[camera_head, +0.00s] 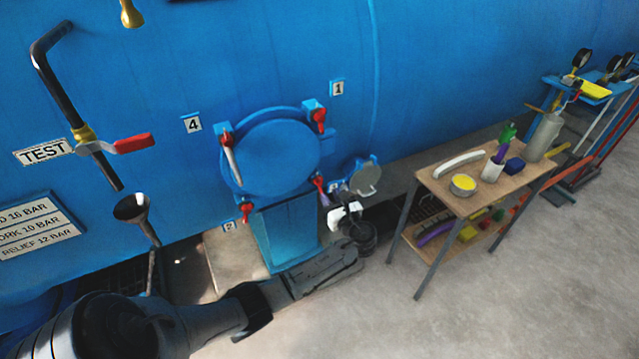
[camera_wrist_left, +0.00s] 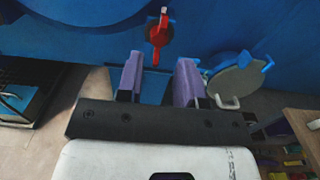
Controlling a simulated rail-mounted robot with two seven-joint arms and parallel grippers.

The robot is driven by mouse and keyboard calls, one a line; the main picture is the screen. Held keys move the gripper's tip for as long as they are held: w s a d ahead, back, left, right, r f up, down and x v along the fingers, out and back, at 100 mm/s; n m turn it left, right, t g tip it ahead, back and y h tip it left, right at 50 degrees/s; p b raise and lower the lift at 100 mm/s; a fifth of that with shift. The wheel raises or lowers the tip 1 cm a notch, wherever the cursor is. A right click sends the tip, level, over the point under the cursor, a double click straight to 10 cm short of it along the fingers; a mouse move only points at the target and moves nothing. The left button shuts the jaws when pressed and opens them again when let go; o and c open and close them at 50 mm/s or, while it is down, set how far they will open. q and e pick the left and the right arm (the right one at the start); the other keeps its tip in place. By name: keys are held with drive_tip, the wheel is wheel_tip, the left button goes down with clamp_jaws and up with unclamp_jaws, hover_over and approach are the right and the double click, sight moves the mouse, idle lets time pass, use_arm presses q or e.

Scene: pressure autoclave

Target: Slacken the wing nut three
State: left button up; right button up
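A round blue door (camera_head: 278,152) on the big blue vessel carries red wing nuts around its rim. The lower-right wing nut (camera_head: 319,185) is by my left gripper (camera_head: 330,202); its number plate does not show. In the left wrist view, that red wing nut (camera_wrist_left: 159,33) stands upright just beyond the two purple fingers of the left gripper (camera_wrist_left: 157,78). The fingers are apart with nothing between them. Other wing nuts sit at upper right (camera_head: 319,118) by plate 1, upper left (camera_head: 226,140) by plate 4, and lower left (camera_head: 246,210) by a plate resembling 2. My right gripper is not in view.
A small grey round cover on a blue bracket (camera_head: 365,178) sits close right of the left gripper. A wooden table (camera_head: 440,188) with a bowl and tools stands further right. A funnel (camera_head: 132,208) and a red-handled valve (camera_head: 128,145) are at left. The floor in front is clear.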

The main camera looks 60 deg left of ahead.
sight(320, 183)
use_arm(q)
drive_tip(key=a, duration=0.5)
drive_tip(key=a+b, duration=0.1)
drive_tip(key=a, duration=0.1)
drive_tip(key=shift+w+a, duration=0.3)
drive_tip(key=shift+a, duration=0.1)
drive_tip(key=shift+c, duration=0.3)
clamp_jaws()
